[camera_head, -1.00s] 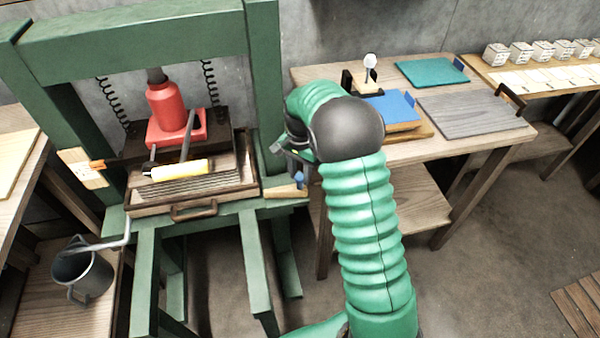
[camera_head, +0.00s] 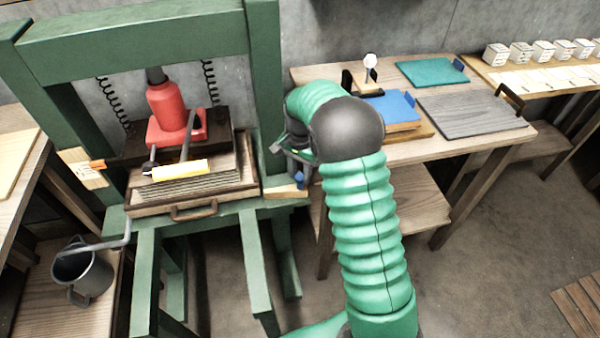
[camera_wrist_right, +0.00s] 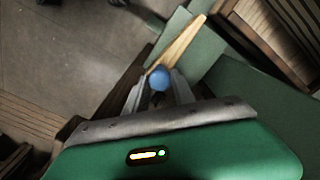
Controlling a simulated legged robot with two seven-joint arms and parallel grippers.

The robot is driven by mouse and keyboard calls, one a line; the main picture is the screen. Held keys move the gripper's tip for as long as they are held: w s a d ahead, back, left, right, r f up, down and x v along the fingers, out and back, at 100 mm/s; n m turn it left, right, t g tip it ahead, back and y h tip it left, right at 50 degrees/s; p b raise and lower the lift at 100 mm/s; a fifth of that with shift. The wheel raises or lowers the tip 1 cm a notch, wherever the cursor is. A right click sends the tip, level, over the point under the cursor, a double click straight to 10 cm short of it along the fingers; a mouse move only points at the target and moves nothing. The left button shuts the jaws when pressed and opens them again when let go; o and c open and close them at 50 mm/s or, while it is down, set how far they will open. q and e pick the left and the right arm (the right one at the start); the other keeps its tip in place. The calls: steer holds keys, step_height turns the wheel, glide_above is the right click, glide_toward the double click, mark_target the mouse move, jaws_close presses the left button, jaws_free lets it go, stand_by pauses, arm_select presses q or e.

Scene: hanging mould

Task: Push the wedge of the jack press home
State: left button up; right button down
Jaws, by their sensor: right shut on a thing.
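The green jack press (camera_head: 262,95) stands at the left with a red jack (camera_head: 172,112) in it. A pale wooden wedge (camera_head: 280,192) with a blue knob (camera_head: 299,181) sits at the press's right side, on the green frame. In the right wrist view the wedge (camera_wrist_right: 182,44) runs up and right from the blue knob (camera_wrist_right: 159,78). My right gripper (camera_wrist_right: 158,84) is shut on the knob, with one finger on each side. How deep the wedge sits cannot be told. My left gripper is not in view.
Another pale wooden piece with an orange knob (camera_head: 97,164) is at the press's left post. A wooden table (camera_head: 455,150) with boards stands right of my arm. A metal jug (camera_head: 85,275) stands low at the left. The floor at right is mostly clear.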

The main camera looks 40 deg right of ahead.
steer(key=shift+w+a+r, duration=0.1)
steer(key=shift+w+r, duration=0.05)
steer(key=p, duration=0.4)
glide_above(276, 191)
steer(key=d, duration=0.1)
steer(key=shift+s+r, duration=0.1)
steer(key=shift+s, duration=0.1)
steer(key=shift+w+a, duration=0.2)
steer(key=shift+a, duration=0.1)
steer(key=shift+f, duration=0.2)
steer(key=c, duration=1.4)
jaws_free()
steer(key=o, duration=0.3)
steer(key=shift+a, duration=0.1)
steer(key=shift+o, duration=0.2)
